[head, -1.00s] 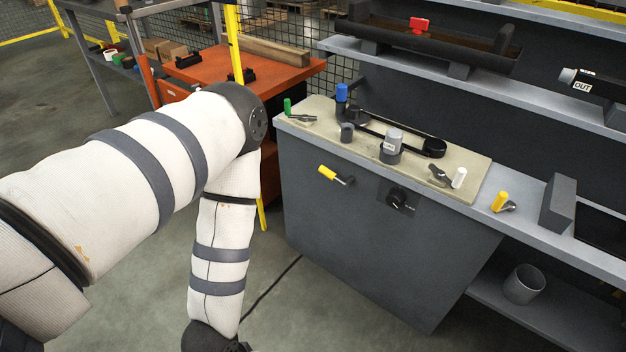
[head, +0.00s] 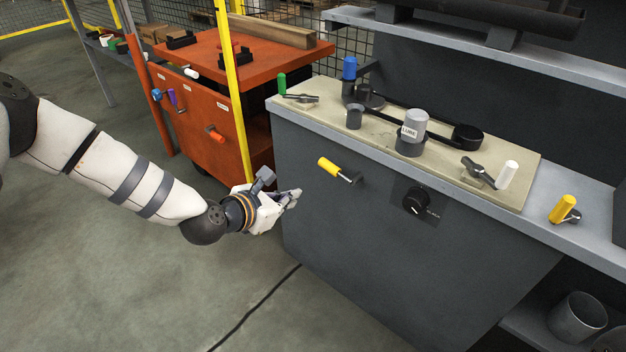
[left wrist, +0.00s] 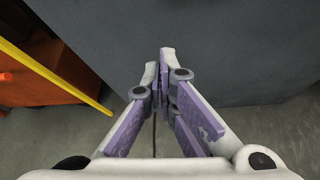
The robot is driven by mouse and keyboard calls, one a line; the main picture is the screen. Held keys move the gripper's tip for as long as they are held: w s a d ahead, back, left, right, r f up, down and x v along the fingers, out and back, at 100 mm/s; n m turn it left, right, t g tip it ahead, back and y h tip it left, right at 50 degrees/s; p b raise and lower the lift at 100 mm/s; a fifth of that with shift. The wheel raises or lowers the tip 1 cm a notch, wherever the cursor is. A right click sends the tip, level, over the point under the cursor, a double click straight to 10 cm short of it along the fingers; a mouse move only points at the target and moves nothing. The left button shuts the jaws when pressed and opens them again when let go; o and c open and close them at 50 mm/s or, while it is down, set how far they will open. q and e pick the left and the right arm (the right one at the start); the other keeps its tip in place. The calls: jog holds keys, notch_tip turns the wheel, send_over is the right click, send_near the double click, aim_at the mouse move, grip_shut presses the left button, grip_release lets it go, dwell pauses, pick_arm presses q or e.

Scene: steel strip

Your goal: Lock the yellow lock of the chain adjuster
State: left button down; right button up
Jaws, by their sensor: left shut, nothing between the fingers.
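A yellow-handled lever (head: 330,167) sticks out of the front of the grey cabinet (head: 320,225), below its top edge. A second yellow handle (head: 562,208) stands on the bench ledge at the right. I cannot tell from the frames which one belongs to the chain adjuster. A black chain or belt loop (head: 420,132) lies on the beige plate on top. My left gripper (head: 293,195) is shut and empty, in front of the cabinet's left part, lower and left of the front lever. In the left wrist view its fingertips (left wrist: 164,68) meet before the grey panel. My right gripper is not in view.
A black knob (head: 416,200) sits right of the front lever. The beige plate (head: 310,115) carries green, blue and white handles and a cup labelled LUBE (head: 412,130). A yellow post (head: 230,80) and orange cabinet (head: 195,120) stand at the left.

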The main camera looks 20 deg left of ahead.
aim_at(338, 173)
pick_arm(q)
jog(key=shift+f, duration=0.1)
jog(key=b+x, duration=0.3)
jog(key=x, duration=0.7)
jog(key=r+p, duration=0.1)
jog(key=r, duration=0.3)
jog(key=shift+w+d+p, duration=0.2)
jog(key=shift+d+p, duration=0.2)
jog(key=shift+r+y+p, duration=0.25)
jog(key=shift+y+p, duration=0.05)
